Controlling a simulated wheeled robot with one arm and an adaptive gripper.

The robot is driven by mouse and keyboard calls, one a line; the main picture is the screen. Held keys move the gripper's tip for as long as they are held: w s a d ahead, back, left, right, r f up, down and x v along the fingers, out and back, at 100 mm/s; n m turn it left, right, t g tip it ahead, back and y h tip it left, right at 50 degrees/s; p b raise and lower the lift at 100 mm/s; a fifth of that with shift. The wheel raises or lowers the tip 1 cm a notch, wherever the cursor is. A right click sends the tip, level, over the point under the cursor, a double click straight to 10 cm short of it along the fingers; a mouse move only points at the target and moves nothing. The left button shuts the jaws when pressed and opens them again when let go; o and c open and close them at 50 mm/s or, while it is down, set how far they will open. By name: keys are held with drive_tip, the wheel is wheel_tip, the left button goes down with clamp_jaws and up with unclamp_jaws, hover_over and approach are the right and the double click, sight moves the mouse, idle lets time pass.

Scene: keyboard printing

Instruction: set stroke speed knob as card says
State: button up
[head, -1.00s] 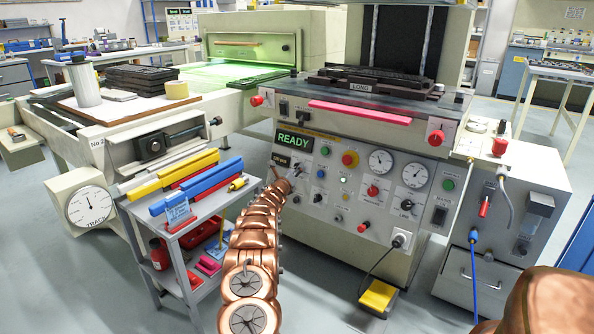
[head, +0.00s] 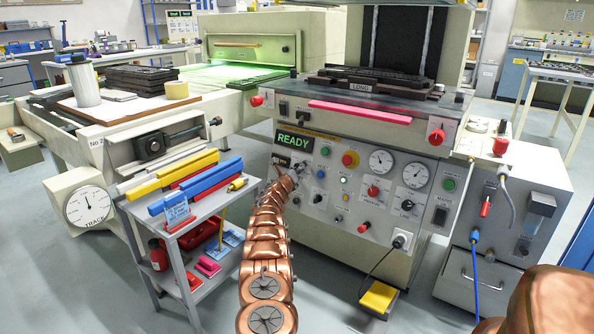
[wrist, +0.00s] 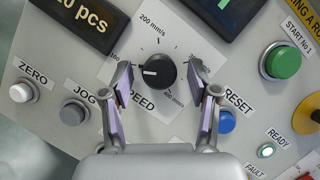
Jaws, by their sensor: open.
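The stroke speed knob (wrist: 158,72) is black with a white pointer mark aimed left, near the 100 end of its printed scale. The scale runs past 200 mm/s at the top; part of its right side is behind a finger. My gripper (wrist: 163,78) is open, one finger on each side of the knob; I cannot tell whether either touches it. In the head view my gripper (head: 284,178) is at the panel's left part, below the READY display, and the knob is hidden. A small card (head: 176,213) stands on the cart's front; its text is too small to read.
Close around the knob are the blue RESET button (wrist: 226,121), the grey JOG button (wrist: 74,113), the white ZERO button (wrist: 21,92) and the green START button (wrist: 281,60). The grey cart (head: 203,225) stands left of my arm.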

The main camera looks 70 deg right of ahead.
drive_tip(key=shift+c, duration=0.3)
clamp_jaws()
drive_tip(key=shift+m+b, duration=0.4)
drive_tip(key=shift+b, duration=0.05)
drive_tip(key=shift+f+m+g+b, duration=0.15)
drive_tip(key=shift+m+g+b, duration=0.15)
drive_tip(key=shift+m, duration=0.1)
drive_tip(key=shift+o, duration=0.3)
unclamp_jaws()
